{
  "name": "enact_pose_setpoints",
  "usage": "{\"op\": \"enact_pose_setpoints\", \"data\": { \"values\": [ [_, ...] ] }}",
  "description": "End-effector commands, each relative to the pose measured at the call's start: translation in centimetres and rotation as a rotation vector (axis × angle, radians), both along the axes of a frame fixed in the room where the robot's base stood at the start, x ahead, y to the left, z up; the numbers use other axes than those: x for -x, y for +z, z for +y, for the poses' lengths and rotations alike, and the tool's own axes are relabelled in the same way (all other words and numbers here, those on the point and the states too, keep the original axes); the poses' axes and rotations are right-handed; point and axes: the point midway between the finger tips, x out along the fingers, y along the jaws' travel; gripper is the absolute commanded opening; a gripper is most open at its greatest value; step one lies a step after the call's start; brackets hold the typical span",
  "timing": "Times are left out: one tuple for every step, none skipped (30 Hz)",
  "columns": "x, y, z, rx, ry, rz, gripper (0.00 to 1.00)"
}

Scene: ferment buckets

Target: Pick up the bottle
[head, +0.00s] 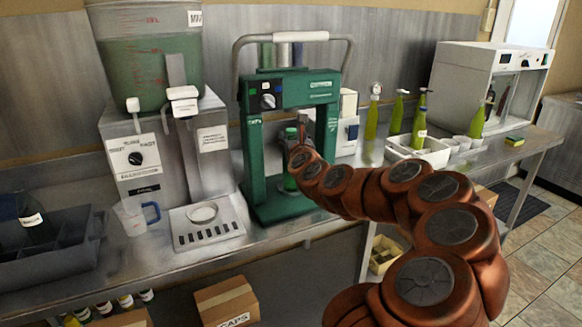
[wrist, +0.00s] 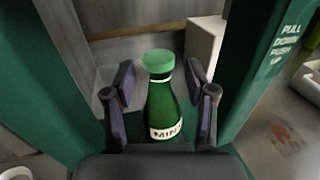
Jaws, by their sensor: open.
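A green bottle (wrist: 162,108) with a lighter green cap and a white label stands upright inside the frame of the green machine (head: 290,95). In the head view the bottle (head: 290,183) is partly hidden behind my arm. My gripper (wrist: 160,98) is open, with one dark finger on each side of the bottle's upper body and neck. Gaps show between the fingers and the glass. The bottle's base is hidden below the gripper's palm in the wrist view. In the head view my gripper (head: 300,146) is inside the machine's frame, its fingers hard to make out.
The machine's green posts stand close on both sides of my gripper. A dispenser with a tank (head: 150,60), a measuring jug (head: 137,214) and a dark crate (head: 50,250) are to the left. Several yellow-green bottles (head: 419,125) and a white tray (head: 418,150) are to the right.

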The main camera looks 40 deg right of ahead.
Motion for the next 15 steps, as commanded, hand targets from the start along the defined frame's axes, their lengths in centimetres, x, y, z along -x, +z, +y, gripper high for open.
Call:
{"op": "enact_pose_setpoints", "data": {
  "values": [
    [-0.6,0.0,-0.2,0.002,0.002,0.005,0.56],
    [-0.9,-0.1,-0.4,0.001,0.001,0.004,0.56],
    [-1.2,-0.1,-0.7,0.0,0.002,0.004,0.56],
    [-1.4,0.0,-0.8,0.0,0.002,0.002,0.56],
    [-1.6,0.0,-0.9,0.001,0.002,0.002,0.56],
    [-1.8,0.1,-1.1,0.001,0.001,0.001,0.56],
    [-1.9,0.1,-1.2,0.001,0.001,0.001,0.56],
    [-2.0,0.1,-1.3,0.001,0.0,0.0,0.56],
    [-2.0,0.1,-1.3,0.001,0.0,0.0,0.56],
    [-2.1,0.1,-1.4,0.002,0.0,-0.001,0.56],
    [-2.1,0.1,-1.4,0.001,0.0,0.0,0.56],
    [-2.1,0.1,-1.4,0.001,0.001,-0.001,0.56],
    [-2.1,0.1,-1.4,0.001,0.001,-0.001,0.56],
    [-2.1,0.0,-1.3,0.001,0.001,-0.001,0.56],
    [-2.1,0.0,-1.3,0.001,0.001,-0.001,0.56]
  ]
}}
